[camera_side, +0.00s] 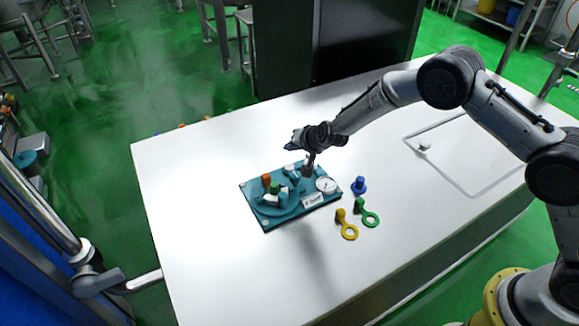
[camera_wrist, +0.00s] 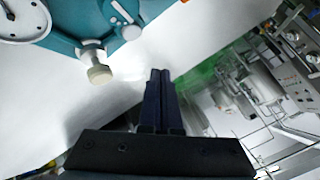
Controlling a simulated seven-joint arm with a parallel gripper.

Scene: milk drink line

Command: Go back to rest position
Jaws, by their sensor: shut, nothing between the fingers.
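My gripper (camera_wrist: 160,78) is shut and empty, its two dark fingers side by side in the wrist view. In the side view my gripper (camera_side: 309,170) hangs over the back right part of a teal panel (camera_side: 262,217); I cannot tell whether it touches anything there. The panel carries a white dial (camera_side: 326,185), an orange knob (camera_side: 266,179) and several teal fittings. In the wrist view the panel (camera_wrist: 65,43) is at upper left, with the dial (camera_wrist: 22,18) and a pale knob (camera_wrist: 99,74) left of my fingers, apart from them.
On the white table (camera_side: 200,170), right of the panel, lie a blue knob (camera_side: 359,185), a green ring tag (camera_side: 368,214) and a yellow ring tag (camera_side: 348,226). A square outline with a small knob (camera_side: 424,147) is at the right. The table's left part is clear.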

